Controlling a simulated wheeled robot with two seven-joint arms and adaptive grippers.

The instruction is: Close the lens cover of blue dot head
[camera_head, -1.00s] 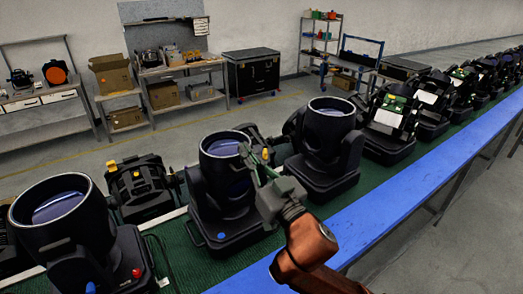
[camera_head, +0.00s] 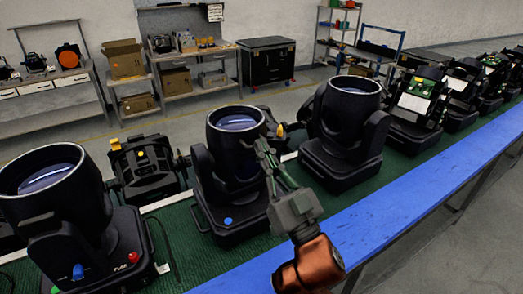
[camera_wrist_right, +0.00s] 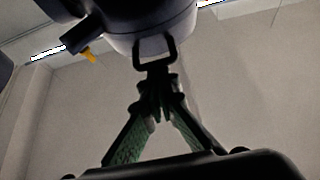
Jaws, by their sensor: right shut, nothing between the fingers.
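The blue dot head (camera_head: 210,190) stands on the belt, its round barrel facing up and a blue dot (camera_head: 228,221) on its base. Its lens shows inside the rim, uncovered. A yellow-tipped part (camera_head: 281,130) sticks out right of the barrel; a yellow-orange tab (camera_wrist_right: 90,57) on a dark arm shows in the right wrist view. My right gripper (camera_head: 262,148) is shut and empty, in front of the barrel's right side below the rim. In the wrist view its fingertips (camera_wrist_right: 157,82) are at a dark loop handle (camera_wrist_right: 155,50) under the barrel; contact is unclear. My left gripper is out of view.
A head with red and blue knobs (camera_head: 70,225) stands at left, another head (camera_head: 345,125) at right. A smaller black unit (camera_head: 150,165) sits behind. The blue belt edge (camera_head: 400,195) runs along the front. Shelves and benches stand at the back wall.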

